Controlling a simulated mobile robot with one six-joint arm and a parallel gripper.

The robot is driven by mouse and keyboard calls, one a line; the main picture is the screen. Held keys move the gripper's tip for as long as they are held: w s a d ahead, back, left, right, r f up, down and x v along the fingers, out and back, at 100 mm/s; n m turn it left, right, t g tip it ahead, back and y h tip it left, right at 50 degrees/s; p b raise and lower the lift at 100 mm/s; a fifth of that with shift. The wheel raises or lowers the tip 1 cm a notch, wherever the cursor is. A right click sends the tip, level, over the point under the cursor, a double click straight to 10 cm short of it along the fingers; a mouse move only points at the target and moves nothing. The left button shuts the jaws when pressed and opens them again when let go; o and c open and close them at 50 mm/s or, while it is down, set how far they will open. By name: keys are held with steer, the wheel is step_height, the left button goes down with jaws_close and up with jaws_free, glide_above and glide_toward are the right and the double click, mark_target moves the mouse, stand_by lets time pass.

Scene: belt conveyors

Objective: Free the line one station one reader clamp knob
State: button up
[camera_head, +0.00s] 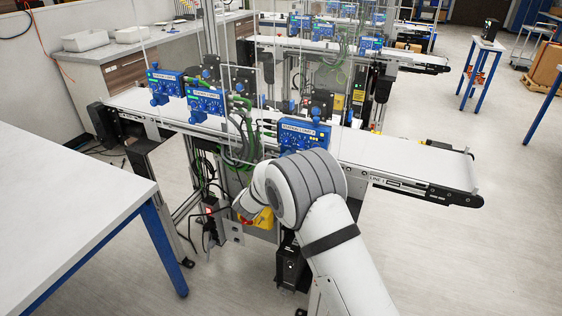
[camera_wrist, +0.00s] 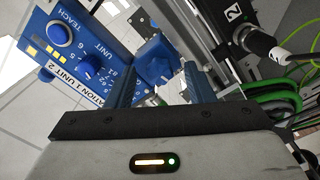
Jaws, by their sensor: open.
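In the wrist view a blue reader unit (camera_wrist: 70,48) shows at the upper left, tilted. It has a TEACH button, a unit dial and a label ending "ATION 1 UNIT 2". A blue clamp knob (camera_wrist: 157,62) stands beside the unit, on a metal fitting that is partly hidden. My gripper (camera_wrist: 162,84) is open, with a blue finger on each side below the knob. The knob lies beyond or between the fingertips; I cannot tell whether they touch it. In the head view my arm hides the gripper near the right blue unit (camera_head: 303,133) on line 1.
The line 1 conveyor (camera_head: 405,165) runs behind my arm, with other blue units (camera_head: 205,103) along it. Green cables (camera_wrist: 270,100) and a black connector (camera_wrist: 266,44) are close on the right in the wrist view. A white table (camera_head: 65,190) stands at left.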

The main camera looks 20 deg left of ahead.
steer(key=s+b, duration=0.1)
steer(key=s, duration=0.6)
steer(key=shift+a, duration=0.3)
steer(key=w+d+r+y, duration=0.1)
steer(key=d+r, duration=0.1)
steer(key=w+d+r+m+g+y, duration=0.1)
steer(key=d+r, duration=0.1)
steer(key=w+d+r+g+y, duration=0.1)
steer(key=d+r, duration=0.1)
steer(key=r, duration=0.1)
steer(key=shift+w+d+r+y, duration=0.1)
steer(key=shift+w+d+y, duration=0.2)
steer(key=shift+w+d, duration=0.1)
steer(key=s+d+r+m+g+y, duration=0.1)
steer(key=s+d+r+g, duration=0.15)
steer(key=d, duration=0.35)
steer(key=s+d+r+m+g+y, duration=0.1)
steer(key=s+d+r+g, duration=0.15)
steer(key=d, duration=0.35)
steer(key=s+d+f+m+g+h, duration=0.1)
steer(key=s+d+m+g+h, duration=0.1)
steer(key=s+d, duration=1)
steer(key=s+d+f+m+g+h, duration=0.2)
steer(key=s+d+m+g, duration=0.3)
steer(key=s+d, duration=0.7)
steer(key=s+g, duration=0.1)
steer(key=s, duration=0.4)
steer(key=shift+s, duration=0.2)
